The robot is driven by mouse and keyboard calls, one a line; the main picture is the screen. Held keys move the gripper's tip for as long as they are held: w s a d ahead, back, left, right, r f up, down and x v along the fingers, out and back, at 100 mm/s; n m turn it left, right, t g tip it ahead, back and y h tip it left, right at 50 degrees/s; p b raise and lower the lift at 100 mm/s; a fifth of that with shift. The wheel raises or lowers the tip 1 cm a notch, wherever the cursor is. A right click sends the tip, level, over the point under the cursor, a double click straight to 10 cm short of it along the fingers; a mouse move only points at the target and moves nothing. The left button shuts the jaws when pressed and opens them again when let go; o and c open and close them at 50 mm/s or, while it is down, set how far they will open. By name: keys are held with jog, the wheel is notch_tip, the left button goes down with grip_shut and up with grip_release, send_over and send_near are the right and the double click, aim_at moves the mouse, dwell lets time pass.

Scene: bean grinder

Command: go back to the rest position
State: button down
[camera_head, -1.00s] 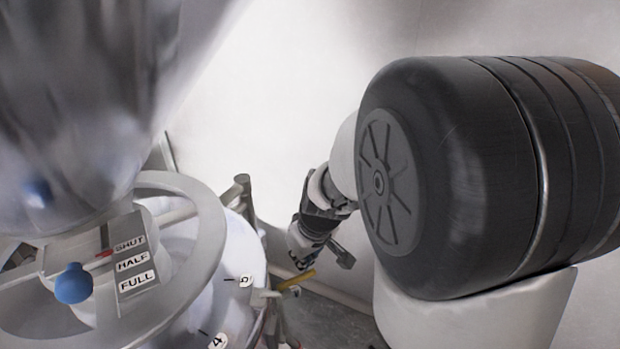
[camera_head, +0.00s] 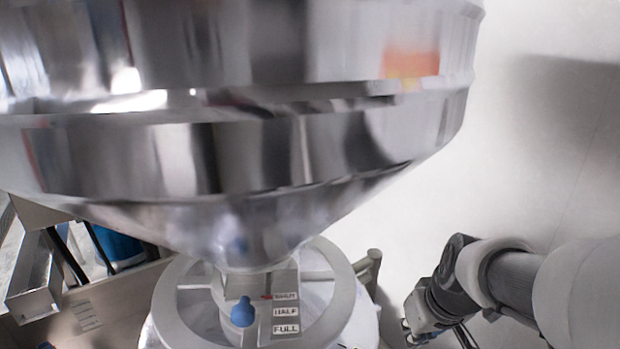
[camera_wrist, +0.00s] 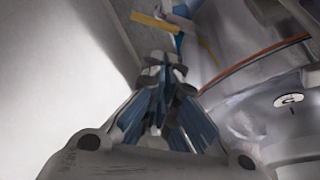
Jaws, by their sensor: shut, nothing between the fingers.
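My gripper (camera_wrist: 165,62) points up the wrist view with its fingers together and nothing visible between them. In the head view my arm comes in from the right, and its wrist end is low, right of the grinder; the fingertips are not clear there. The grinder's shiny metal hopper (camera_head: 330,150) fills the upper head view. Below it a blue knob (camera_head: 243,312) sits beside a label plate (camera_head: 286,312) reading SHUT, HALF, FULL. A small red pointer is by SHUT. My arm stands apart from the knob.
A pale ring frame (camera_head: 172,300) surrounds the hopper's neck. A metal post (camera_head: 372,265) stands at its right, near my arm. A yellow strip (camera_wrist: 153,22) lies ahead of the fingers, and a pale rounded body with an orange-brown band (camera_wrist: 255,64) is at right. A metal chute (camera_head: 35,275) is at left.

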jog(key=s+a+r+t, duration=0.1)
jog(key=s+a+r, duration=0.25)
jog(key=s, duration=0.45)
jog(key=s+a+r, duration=0.3)
jog(key=s+r, duration=0.1)
jog(key=s, duration=0.3)
notch_tip(320, 180, down, 12)
jog(key=s+b, duration=0.2)
jog(key=b, duration=0.7)
jog(key=shift+s+r+m+g, duration=0.2)
jog(key=shift+m+g, duration=0.1)
jog(key=shift+m, duration=0.1)
